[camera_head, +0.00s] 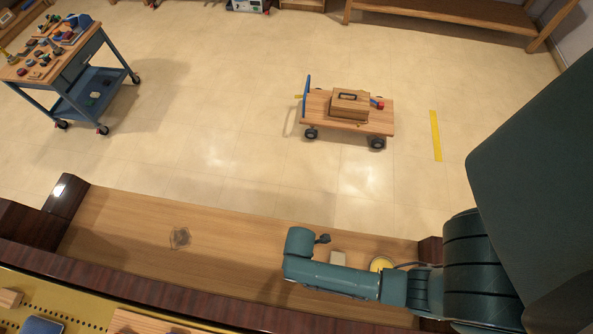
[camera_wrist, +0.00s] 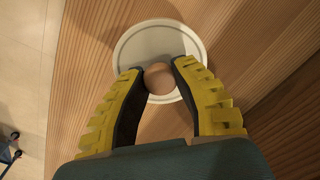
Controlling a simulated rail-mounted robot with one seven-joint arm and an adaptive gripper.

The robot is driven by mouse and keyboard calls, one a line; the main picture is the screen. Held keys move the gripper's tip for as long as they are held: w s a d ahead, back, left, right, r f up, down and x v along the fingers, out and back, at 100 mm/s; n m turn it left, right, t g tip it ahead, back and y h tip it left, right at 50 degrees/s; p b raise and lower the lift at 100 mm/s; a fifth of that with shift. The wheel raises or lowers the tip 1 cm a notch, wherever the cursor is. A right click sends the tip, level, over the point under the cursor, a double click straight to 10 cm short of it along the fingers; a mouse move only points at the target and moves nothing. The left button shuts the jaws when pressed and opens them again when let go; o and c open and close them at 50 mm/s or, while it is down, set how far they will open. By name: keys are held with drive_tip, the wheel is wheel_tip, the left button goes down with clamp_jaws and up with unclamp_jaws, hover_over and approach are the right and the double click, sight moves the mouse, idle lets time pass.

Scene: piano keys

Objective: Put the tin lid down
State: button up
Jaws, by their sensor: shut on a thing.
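The tin lid (camera_wrist: 150,40) is a pale grey disc with a lighter rim and a round brown knob (camera_wrist: 158,82) in its middle. It shows in the wrist view in front of wood-grained boards. My gripper (camera_wrist: 157,72) has its yellow-backed dark fingers on either side of the knob and is shut on it. I cannot tell whether the lid touches the wood below. In the head view my arm hides the gripper and the lid. A round yellow-rimmed thing (camera_head: 381,263) with a pale middle, perhaps a tin, is partly hidden beside my arm.
The long wooden surface (camera_head: 235,230) has dark raised ends. The wood between is mostly bare. A low cart (camera_head: 380,120) and a blue trolley (camera_head: 75,65) stand on the floor beyond.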

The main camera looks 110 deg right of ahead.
drive_tip(key=shift+f+b, duration=0.5)
drive_tip(key=shift+f, duration=1.7)
drive_tip(key=shift+f, duration=0.15)
drive_tip(key=o, duration=0.9)
wheel_tip(320, 180, up, 12)
drive_tip(key=p, duration=0.3)
drive_tip(key=shift+d, duration=0.1)
